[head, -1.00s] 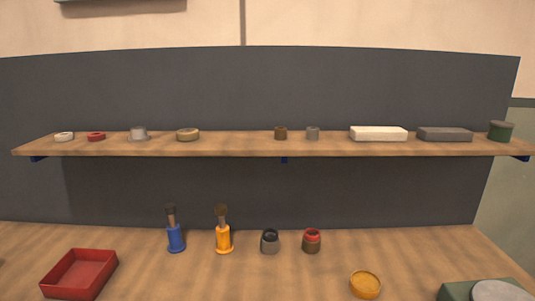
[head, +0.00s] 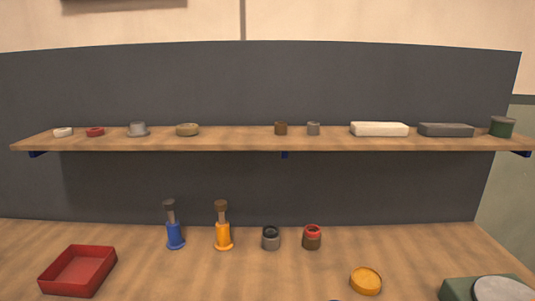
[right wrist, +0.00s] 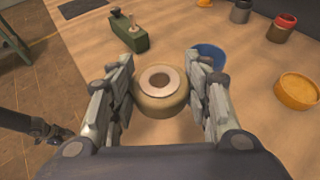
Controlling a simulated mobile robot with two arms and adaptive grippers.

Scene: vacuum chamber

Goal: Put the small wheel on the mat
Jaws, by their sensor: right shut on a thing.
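My right gripper (right wrist: 161,92) is shut on a thick, round, beige wheel (right wrist: 147,105) with a pale hub and a dark centre hole. The wheel sits between the two fingers in the right wrist view, above the wooden table. A dark flat rectangle (right wrist: 82,8) at the top left of that view may be the mat; I cannot be sure. A dark arm part at the left of that view looks like mine, with its end (right wrist: 52,130) small and unclear. Neither gripper shows in the head view.
A blue round container (right wrist: 209,56) stands just beyond the right finger. A green block (right wrist: 130,35) and a yellow dish (right wrist: 297,91) are nearby. A red tray (head: 77,270) stands on the table at left. A shelf (head: 240,143) with several small items spans the back.

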